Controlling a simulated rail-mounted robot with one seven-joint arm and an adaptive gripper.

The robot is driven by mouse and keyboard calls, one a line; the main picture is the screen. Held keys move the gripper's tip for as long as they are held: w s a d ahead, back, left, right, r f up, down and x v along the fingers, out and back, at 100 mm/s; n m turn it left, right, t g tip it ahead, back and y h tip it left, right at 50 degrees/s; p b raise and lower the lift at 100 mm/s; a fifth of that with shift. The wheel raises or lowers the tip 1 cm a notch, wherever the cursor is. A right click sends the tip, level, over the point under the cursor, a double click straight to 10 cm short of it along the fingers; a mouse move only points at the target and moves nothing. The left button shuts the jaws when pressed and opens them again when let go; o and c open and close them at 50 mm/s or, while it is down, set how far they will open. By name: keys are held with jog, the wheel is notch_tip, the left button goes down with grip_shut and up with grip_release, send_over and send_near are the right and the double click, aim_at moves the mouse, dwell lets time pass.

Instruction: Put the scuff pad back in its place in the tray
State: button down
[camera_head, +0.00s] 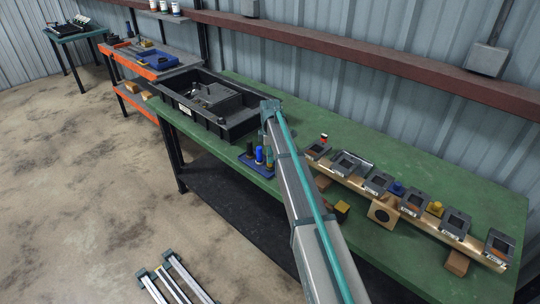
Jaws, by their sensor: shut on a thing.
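My gripper is not visible; my grey and teal arm runs up the middle of the head view and hides part of the bench behind it. I cannot make out the scuff pad for sure. A large black tray (243,128) sits at the left end of the green bench, with a dark grey block-like part (215,98) inside it. A small blue tray (262,171) at the bench's front edge holds several small upright items in blue, black and olive. I cannot tell which tray has the pad's place.
A wooden rail (326,172) with several dark square frames runs along the right of the green bench (420,165). A small yellow and dark block (342,208) is close right of my arm. An orange-edged shelf unit (137,70) with a blue tray (157,59) stands at the left.

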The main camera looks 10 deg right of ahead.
jog(key=shift+f, duration=0.2)
jog(key=c, duration=0.9)
grip_release()
jog(key=shift+c, duration=0.2)
jog(key=shift+r, duration=0.15)
notch_tip(320, 180, up, 11)
jog(key=b, duration=0.3)
jog(key=shift+r, duration=0.6)
